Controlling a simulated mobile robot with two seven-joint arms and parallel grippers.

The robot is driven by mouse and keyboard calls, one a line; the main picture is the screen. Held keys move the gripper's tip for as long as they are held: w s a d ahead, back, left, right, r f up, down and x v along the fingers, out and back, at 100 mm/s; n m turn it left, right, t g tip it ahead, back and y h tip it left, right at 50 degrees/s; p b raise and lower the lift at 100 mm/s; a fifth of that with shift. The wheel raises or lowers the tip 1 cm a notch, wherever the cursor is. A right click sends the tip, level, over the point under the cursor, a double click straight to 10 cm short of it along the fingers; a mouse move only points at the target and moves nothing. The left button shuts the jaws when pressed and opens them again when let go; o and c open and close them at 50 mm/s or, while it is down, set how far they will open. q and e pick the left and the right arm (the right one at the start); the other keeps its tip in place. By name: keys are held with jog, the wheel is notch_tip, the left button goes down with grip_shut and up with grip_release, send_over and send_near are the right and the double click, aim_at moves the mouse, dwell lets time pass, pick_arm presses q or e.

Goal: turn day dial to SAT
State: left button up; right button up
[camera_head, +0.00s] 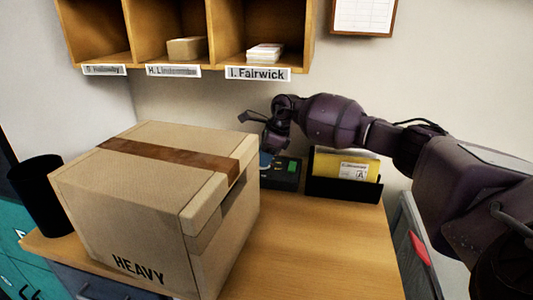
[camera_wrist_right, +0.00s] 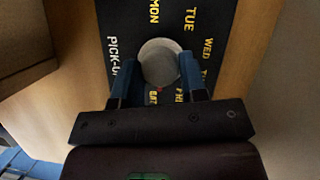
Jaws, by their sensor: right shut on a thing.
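The day dial (camera_wrist_right: 160,62) is a round pale grey knob on a black panel (camera_wrist_right: 113,14) in the right wrist view. Yellow day names such as MON, TUE and WED ring it, and white PICK-UP lettering is at the left. The SAT label is partly hidden near the gripper's base. A small red mark shows by the knob's lower edge; I cannot tell the dial's setting. My right gripper (camera_wrist_right: 158,66) has a blue finger on each side of the knob and is shut on it. In the head view the panel (camera_head: 287,181) is partly behind the carton. My left gripper is out of view.
A large carton marked HEAVY (camera_head: 130,215) stands left of the panel on the wooden desk (camera_head: 320,245). A black holder with yellow cards (camera_head: 343,188) is right of the panel. Pigeonholes (camera_head: 190,12) hang above. A black bin (camera_head: 42,195) is far left.

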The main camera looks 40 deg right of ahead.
jog(key=shift+m+h+p, duration=0.3)
jog(key=shift+m+p, duration=0.15)
jog(key=shift+m, duration=0.45)
jog(key=o, duration=0.9)
jog(key=shift+t, duration=0.3)
jog(key=v, duration=0.7)
jog(key=shift+r+p, duration=0.25)
jog(key=shift+p, duration=0.15)
jog(key=shift+s, duration=0.15)
